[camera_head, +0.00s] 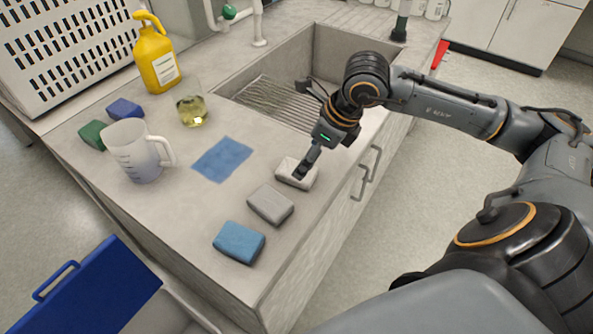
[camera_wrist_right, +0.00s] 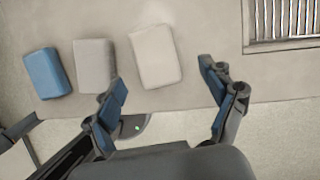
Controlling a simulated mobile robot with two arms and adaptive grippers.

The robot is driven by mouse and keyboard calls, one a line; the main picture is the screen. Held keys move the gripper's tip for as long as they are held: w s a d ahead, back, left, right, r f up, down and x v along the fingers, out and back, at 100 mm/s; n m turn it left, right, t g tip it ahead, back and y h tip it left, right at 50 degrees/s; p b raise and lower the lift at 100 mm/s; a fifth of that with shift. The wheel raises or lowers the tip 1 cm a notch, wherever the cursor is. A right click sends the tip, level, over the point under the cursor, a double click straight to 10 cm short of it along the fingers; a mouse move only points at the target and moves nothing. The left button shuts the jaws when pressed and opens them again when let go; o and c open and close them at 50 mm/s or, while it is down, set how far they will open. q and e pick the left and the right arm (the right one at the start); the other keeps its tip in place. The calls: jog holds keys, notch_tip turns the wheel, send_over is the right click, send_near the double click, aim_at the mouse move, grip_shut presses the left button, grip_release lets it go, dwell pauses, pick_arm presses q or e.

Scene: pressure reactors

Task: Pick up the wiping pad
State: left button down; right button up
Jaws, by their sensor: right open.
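Three block-shaped pads lie in a row along the counter's front edge: a white pad (camera_head: 294,180), a grey pad (camera_head: 271,204) and a blue pad (camera_head: 239,242). I cannot tell from looks alone which is the wiping pad. My right gripper (camera_head: 303,168) is above the white pad and hides part of it. In the right wrist view the white pad (camera_wrist_right: 155,56) lies just beyond and between the open, empty fingers (camera_wrist_right: 162,77). The grey pad (camera_wrist_right: 94,66) and blue pad (camera_wrist_right: 47,73) lie to its left. My left gripper is not in view.
A flat blue cloth (camera_head: 223,159) lies behind the pads. A measuring jug (camera_head: 137,152), a beaker (camera_head: 191,107), a yellow bottle (camera_head: 156,58), a green sponge (camera_head: 93,135) and a dark blue sponge (camera_head: 126,109) stand farther left. The sink (camera_head: 320,50) is behind my right gripper.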

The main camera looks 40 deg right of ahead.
jog(key=shift+w+a+f+p, duration=0.15)
jog(key=shift+a+f+p, duration=0.15)
jog(key=shift+f, duration=0.2)
jog(key=shift+w+a+f+p, duration=0.15)
jog(key=shift+a+f, duration=0.15)
jog(key=shift+f, duration=0.2)
jog(key=shift+x, duration=1.15)
jog(key=shift+w+f, duration=0.15)
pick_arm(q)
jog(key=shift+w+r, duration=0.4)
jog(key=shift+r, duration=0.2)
pick_arm(e)
jog(key=c, duration=0.9)
